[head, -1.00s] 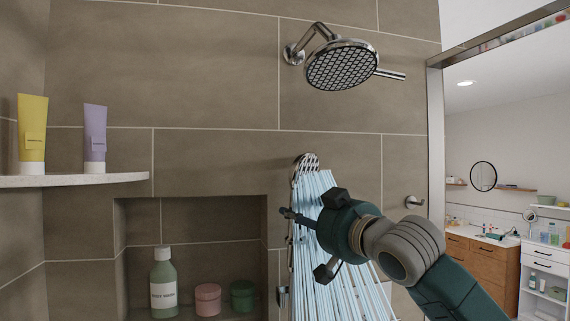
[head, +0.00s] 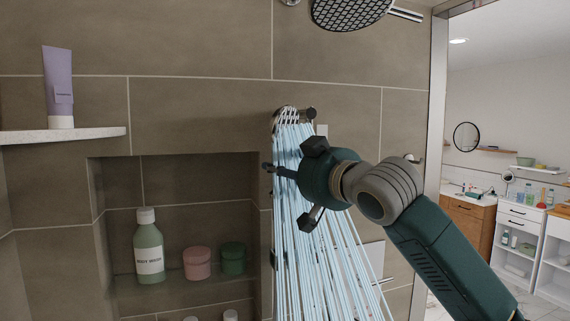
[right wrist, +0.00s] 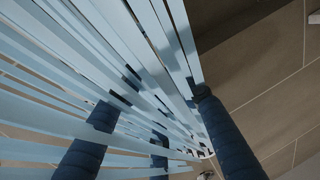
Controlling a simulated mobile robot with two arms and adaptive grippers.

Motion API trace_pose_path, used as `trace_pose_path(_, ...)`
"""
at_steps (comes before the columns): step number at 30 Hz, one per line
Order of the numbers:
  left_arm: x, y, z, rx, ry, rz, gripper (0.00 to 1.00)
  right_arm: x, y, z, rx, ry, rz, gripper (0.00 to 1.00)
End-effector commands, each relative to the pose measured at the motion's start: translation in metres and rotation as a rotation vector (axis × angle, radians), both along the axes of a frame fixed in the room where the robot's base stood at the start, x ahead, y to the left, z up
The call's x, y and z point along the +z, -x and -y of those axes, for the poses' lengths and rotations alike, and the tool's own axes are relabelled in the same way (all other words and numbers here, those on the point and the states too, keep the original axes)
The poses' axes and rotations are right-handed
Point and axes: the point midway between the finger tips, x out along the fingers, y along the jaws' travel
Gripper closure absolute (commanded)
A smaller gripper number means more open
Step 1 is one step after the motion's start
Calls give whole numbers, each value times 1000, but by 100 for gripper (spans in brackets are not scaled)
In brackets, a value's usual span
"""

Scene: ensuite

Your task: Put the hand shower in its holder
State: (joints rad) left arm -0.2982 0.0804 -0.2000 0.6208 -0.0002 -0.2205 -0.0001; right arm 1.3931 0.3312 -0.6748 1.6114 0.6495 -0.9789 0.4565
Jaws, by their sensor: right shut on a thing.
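The chrome hand shower head (head: 293,114) is near the tiled wall in the head view, right of the niche, with pale blue water streams falling from it. My right gripper (head: 280,180) is just below the head, among the streams. It is shut on the hand shower; the handle is mostly hidden by water and the gripper. In the right wrist view its two dark fingers (right wrist: 158,115) stand apart behind and beside the streams. I cannot make out the holder clearly. My left gripper is not in view.
A fixed overhead shower (head: 350,10) is above. The niche (head: 185,165) holds a green body wash bottle (head: 149,248), a pink jar (head: 197,263) and a green jar (head: 233,258). A corner shelf (head: 70,134) bears a purple tube (head: 59,88). A doorway opens at right.

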Motion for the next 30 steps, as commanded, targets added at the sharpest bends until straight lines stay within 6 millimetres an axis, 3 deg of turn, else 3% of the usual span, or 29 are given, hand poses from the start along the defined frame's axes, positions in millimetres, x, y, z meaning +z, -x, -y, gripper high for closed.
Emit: trace_pose_path(30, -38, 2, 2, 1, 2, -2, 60, -59, 1, 0, 1, -3, 7, 100)
